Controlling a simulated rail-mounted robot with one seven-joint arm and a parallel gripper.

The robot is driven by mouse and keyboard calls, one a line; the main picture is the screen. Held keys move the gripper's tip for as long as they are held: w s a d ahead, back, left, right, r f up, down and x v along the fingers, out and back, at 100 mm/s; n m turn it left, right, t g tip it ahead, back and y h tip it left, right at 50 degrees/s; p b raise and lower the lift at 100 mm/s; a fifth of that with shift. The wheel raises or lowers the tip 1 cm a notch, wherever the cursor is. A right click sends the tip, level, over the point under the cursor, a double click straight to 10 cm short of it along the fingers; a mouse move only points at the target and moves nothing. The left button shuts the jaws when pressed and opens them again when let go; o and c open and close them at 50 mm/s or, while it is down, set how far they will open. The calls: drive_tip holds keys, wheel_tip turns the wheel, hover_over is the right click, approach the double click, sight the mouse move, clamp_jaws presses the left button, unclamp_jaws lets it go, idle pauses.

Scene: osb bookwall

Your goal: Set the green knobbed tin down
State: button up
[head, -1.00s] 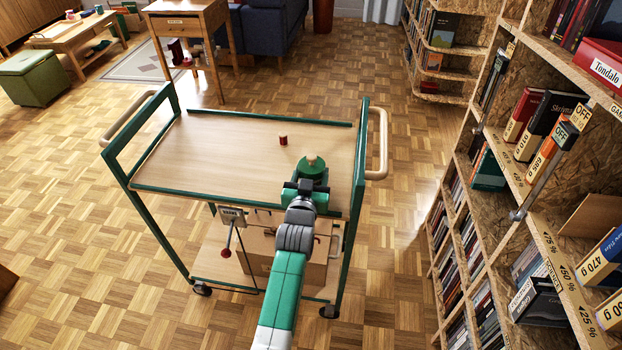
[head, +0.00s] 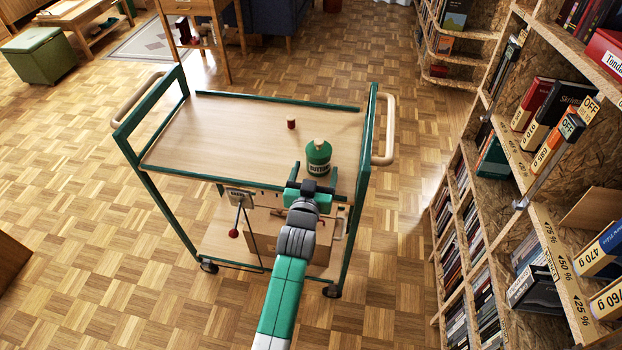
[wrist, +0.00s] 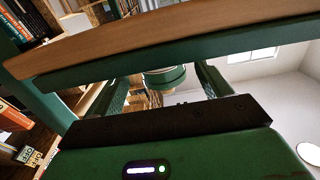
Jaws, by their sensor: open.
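The green knobbed tin (head: 318,160), with a pale knob on its lid and a label that seems to read "BUTTONS", stands upright on the top shelf of the trolley (head: 230,130), near its front right. My gripper (head: 315,174) is open and empty just in front of the tin, its two fingers apart and pointing at it. In the wrist view, part of the tin (wrist: 163,77) shows beyond and between the fingers, with a gap to it. The trolley's wooden edge hides the rest there.
A small red tin (head: 291,123) stands behind the green one. The green trolley frame and its pale handle (head: 388,130) rise to the right. A bookshelf (head: 500,190) lines the right side. The shelf's left half is clear.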

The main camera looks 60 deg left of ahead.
drive_tip(key=v, duration=0.6)
drive_tip(key=shift+s+d, duration=0.25)
drive_tip(key=w+d+r+m+t+h, duration=0.1)
drive_tip(key=w+d+r+t, duration=0.25)
drive_tip(key=d+r, duration=0.55)
drive_tip(key=w+d+r+m+t+h, duration=0.15)
drive_tip(key=w+d+r, duration=0.4)
drive_tip(key=r, duration=0.65)
drive_tip(key=w+d+r+m+t+h, duration=0.1)
drive_tip(key=w+d+r+t, duration=0.25)
drive_tip(key=d+r, duration=0.55)
drive_tip(key=s+d+r+m+t+h, duration=0.3)
drive_tip(key=s+d+r+m+h, duration=0.1)
drive_tip(key=d+r, duration=0.5)
drive_tip(key=s+d+r+m+t+h, duration=0.3)
drive_tip(key=s+d+r+h, duration=0.2)
drive_tip(key=d+r, duration=0.5)
drive_tip(key=d+h, duration=0.1)
drive_tip(key=d, duration=0.2)
drive_tip(key=shift+s+d+r+m+h, duration=0.15)
drive_tip(key=shift+s+r+m+h, duration=0.1)
drive_tip(key=shift+s+m+h, duration=0.1)
